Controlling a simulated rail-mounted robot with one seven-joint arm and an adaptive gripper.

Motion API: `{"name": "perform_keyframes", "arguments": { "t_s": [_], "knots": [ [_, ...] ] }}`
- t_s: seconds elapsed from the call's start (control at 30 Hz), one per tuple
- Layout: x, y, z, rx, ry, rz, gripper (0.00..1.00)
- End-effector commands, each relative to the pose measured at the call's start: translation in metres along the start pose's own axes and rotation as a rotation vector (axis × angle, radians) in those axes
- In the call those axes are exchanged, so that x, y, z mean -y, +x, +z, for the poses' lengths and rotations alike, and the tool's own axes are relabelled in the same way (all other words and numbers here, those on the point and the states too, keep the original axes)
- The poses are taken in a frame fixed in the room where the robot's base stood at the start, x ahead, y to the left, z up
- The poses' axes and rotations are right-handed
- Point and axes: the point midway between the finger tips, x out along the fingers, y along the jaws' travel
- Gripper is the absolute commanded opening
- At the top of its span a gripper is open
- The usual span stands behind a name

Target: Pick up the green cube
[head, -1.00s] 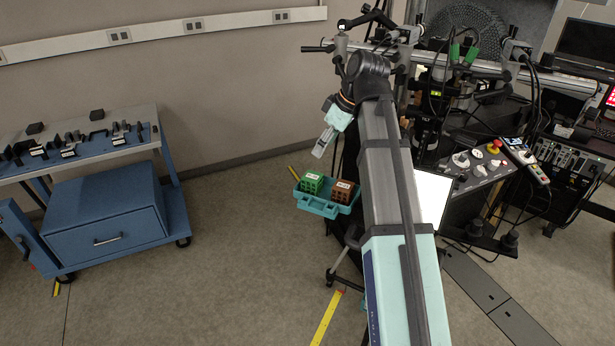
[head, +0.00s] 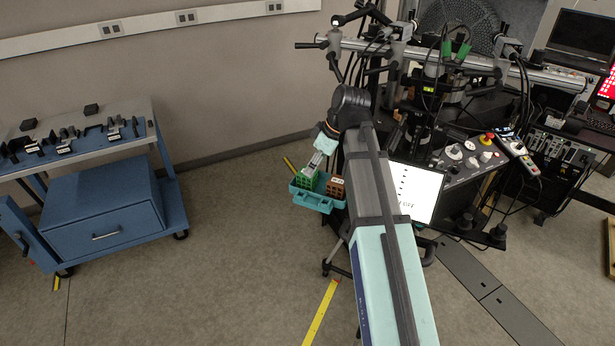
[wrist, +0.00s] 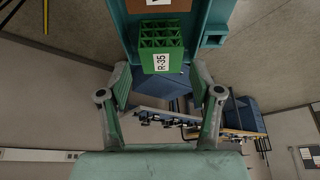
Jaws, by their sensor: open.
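The green cube (head: 306,181) is a lattice block in the left part of a teal tray (head: 318,203). In the wrist view the green cube (wrist: 161,48) shows a white label reading R-35, at the top centre just beyond the fingertips. My gripper (head: 314,166) is at the cube's upper side in the head view and hides part of it. In the wrist view my gripper (wrist: 160,85) is open, its two fingers apart and nothing between them. The cube is not between the pads.
A brown cube (head: 337,187) sits in the tray to the right of the green one. A machine with a control panel (head: 470,155) stands to the right. A blue cart (head: 100,205) is at the left, with open floor between.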

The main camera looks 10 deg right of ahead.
Motion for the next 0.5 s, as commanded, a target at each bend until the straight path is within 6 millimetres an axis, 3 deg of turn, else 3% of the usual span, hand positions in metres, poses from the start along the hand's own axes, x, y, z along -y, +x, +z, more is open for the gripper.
{"name": "perform_keyframes", "arguments": {
  "t_s": [0.27,0.5],
  "knots": [
    [0.001,0.011,-0.001,0.0,0.0,0.0,0.65],
    [0.003,0.036,-0.003,0.001,0.0,-0.002,0.65]
  ]
}}
